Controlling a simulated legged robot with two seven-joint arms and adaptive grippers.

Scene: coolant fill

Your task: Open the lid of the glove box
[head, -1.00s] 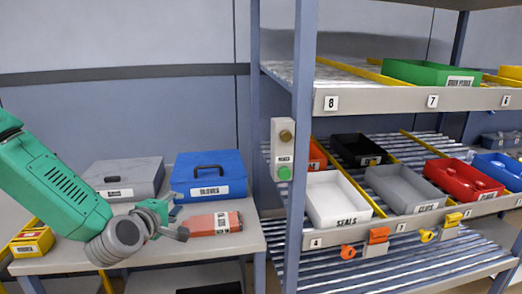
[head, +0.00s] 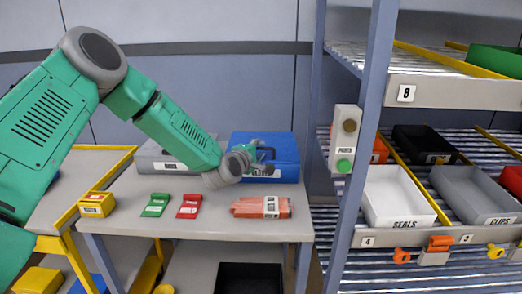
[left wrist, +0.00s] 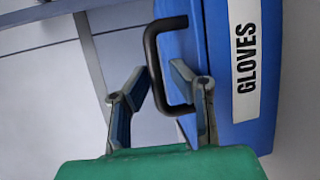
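The glove box is a blue box (head: 284,146) at the back right of the table, and its lid looks closed. In the left wrist view its blue side (left wrist: 222,70) carries a GLOVES label (left wrist: 245,58) and a black handle (left wrist: 152,62). My left gripper (head: 257,156) is at the front of the box and partly covers its handle and label. In the left wrist view the two fingers (left wrist: 159,77) are apart, with the handle bar appearing between their tips. I cannot tell whether they touch it. My right gripper is not in view.
A grey case (head: 152,158) stands left of the glove box, partly behind my left arm. A rack post (head: 362,140) stands to the right.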

